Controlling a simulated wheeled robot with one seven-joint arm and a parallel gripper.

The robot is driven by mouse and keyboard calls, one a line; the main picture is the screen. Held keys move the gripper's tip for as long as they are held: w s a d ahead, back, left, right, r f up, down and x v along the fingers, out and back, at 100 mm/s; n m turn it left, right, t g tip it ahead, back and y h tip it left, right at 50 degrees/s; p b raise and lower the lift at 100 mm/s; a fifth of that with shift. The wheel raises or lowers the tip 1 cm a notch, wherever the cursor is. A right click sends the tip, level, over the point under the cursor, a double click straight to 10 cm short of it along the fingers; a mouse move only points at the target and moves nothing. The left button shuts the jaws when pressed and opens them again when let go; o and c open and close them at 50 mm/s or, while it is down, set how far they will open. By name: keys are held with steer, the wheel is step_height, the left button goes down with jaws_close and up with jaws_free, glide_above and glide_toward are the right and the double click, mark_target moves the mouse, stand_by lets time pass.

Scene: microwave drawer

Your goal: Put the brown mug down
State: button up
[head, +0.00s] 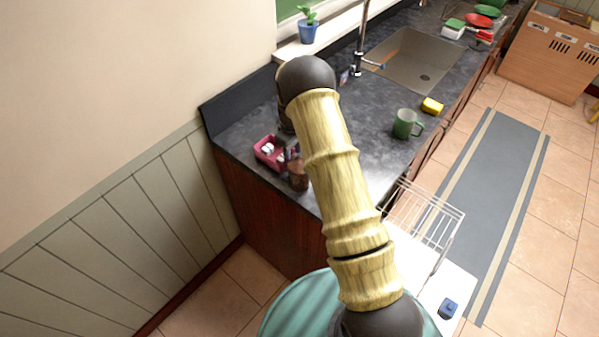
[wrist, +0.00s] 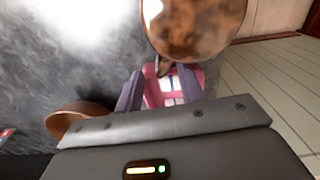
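The brown mug (head: 298,178) shows in the head view just left of my arm, by the counter's near edge. In the wrist view the glossy, mottled brown mug (wrist: 198,28) fills the top. Its handle reaches down toward the space between my fingertips. My gripper (wrist: 162,75) has its two fingers apart, with a clear gap between them and no visible contact on the handle. In the head view my gripper is mostly hidden behind my arm. I cannot tell whether the mug's base touches the counter.
A pink container (head: 268,152) with white items sits on the dark counter (head: 240,138), also between my fingers in the wrist view (wrist: 155,95). Another brown rounded object (wrist: 72,118) is at lower left there. A green mug (head: 406,123), yellow sponge (head: 432,105) and open wire rack (head: 425,215) lie right.

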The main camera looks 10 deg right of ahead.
jaws_close()
steer(key=shift+r, duration=0.15)
stand_by(0.4)
step_height(320, 180, up, 10)
steer(key=b, duration=0.3)
steer(key=shift+b, duration=0.3)
